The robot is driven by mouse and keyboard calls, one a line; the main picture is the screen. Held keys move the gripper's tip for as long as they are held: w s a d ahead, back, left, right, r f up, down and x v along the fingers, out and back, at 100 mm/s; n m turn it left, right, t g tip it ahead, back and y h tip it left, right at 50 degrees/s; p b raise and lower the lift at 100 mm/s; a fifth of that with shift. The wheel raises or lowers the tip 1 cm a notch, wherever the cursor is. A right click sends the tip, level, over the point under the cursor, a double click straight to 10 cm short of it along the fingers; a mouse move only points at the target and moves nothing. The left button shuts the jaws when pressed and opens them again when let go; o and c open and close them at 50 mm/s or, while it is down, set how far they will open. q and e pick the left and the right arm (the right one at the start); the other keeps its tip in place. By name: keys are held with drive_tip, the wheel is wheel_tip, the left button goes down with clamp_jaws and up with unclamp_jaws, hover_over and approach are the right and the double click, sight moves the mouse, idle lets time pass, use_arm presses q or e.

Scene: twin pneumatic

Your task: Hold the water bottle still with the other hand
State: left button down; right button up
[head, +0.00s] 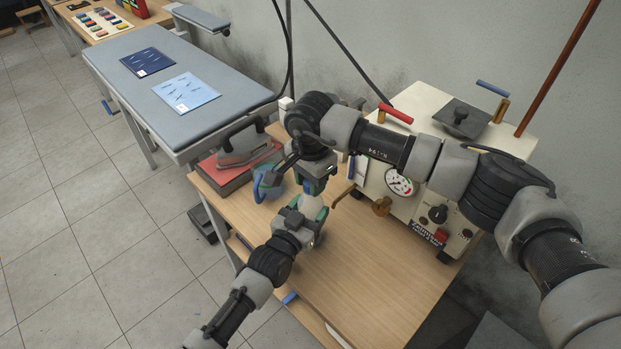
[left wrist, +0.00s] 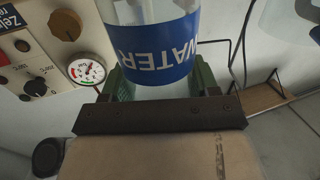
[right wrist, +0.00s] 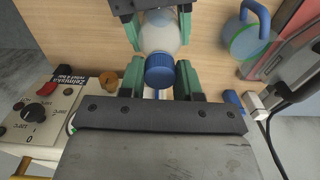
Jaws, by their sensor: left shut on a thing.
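The water bottle (left wrist: 155,55) has a blue WATER label and stands between the green fingers of my left gripper (left wrist: 160,80), which is shut on it. In the head view my left gripper (head: 308,222) comes in low from the left, above the wooden table. The bottle's blue cap (right wrist: 160,70) shows in the right wrist view. My right gripper (right wrist: 160,80) points down from above, one green finger on each side of the cap. The fingers are very close to the cap; whether they touch it I cannot tell. In the head view my grippers mostly hide the bottle.
A cream control box (head: 455,205) with gauge and knobs stands right of the grippers on the wooden table (head: 375,290). An ironing board (head: 215,95) lies behind. The table front is clear.

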drive_tip(key=c, duration=0.3)
drive_tip(key=m, duration=0.5)
drive_tip(key=shift+c, duration=0.2)
drive_tip(key=o, duration=1.1)
wheel_tip(320, 180, up, 12)
drive_tip(key=shift+r, duration=0.1)
